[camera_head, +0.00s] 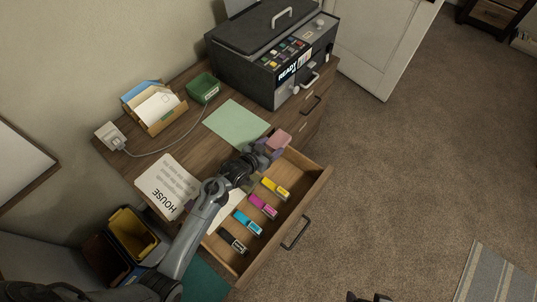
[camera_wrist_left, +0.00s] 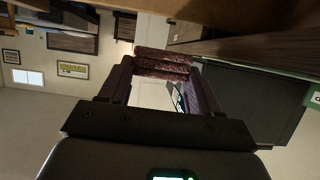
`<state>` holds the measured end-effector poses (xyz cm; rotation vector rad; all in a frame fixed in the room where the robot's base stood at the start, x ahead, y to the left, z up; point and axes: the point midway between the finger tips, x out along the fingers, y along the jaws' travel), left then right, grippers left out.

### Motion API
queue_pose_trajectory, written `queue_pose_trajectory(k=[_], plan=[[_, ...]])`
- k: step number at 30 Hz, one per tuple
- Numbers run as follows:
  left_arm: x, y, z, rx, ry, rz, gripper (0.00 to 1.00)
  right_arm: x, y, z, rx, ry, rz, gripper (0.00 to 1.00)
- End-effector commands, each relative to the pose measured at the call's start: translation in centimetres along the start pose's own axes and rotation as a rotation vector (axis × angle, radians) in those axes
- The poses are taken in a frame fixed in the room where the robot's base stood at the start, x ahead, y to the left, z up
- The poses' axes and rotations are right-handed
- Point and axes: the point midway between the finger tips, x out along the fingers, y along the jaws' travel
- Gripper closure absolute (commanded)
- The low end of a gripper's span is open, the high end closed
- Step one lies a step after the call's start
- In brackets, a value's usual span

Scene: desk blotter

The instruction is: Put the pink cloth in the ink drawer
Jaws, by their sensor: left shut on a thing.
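The pink cloth (camera_head: 279,139) is a small folded pad held in my left gripper (camera_head: 269,149). In the left wrist view the cloth (camera_wrist_left: 162,62) spans between the two fingertips, dark and reddish. My left gripper is shut on it, over the far end of the ink drawer near the cabinet top's edge. The ink drawer (camera_head: 259,252) is pulled open and holds yellow, magenta, cyan and black cartridges in a row. My left arm hides part of the drawer's inner side. A dark piece at the bottom edge of the head view seems to be my right gripper (camera_head: 369,297), mostly cut off.
A black printer (camera_head: 261,65) stands at the back of the wooden cabinet. A green sheet (camera_head: 236,124), a green box (camera_head: 203,88), a letter tray (camera_head: 154,108) and a HOUSE paper (camera_head: 165,184) lie nearby. Open carpet (camera_head: 400,180) lies right of the drawer.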

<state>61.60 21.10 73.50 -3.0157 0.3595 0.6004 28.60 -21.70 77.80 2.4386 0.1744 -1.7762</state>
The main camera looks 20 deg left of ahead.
Motion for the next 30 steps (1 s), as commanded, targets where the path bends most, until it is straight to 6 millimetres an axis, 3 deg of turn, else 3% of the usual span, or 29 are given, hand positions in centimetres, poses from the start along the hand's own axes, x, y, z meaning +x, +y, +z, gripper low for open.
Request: queue_pose_trajectory(k=[7, 16, 30], plan=[[-0.2, -0.2, 1.0, 0.0, 0.0, 0.0, 0.66, 0.2, 0.0, 0.1, 0.0, 0.0, 0.0, 0.14], [1.1, -0.2, 4.2, 0.0, 0.0, -0.001, 0.66, 1.2, 0.1, 0.4, -0.004, -0.001, 0.004, 0.14], [1.3, -0.2, 4.7, 0.001, 0.0, 0.0, 0.66, 1.4, 0.2, 0.5, -0.008, -0.001, 0.008, 0.14]])
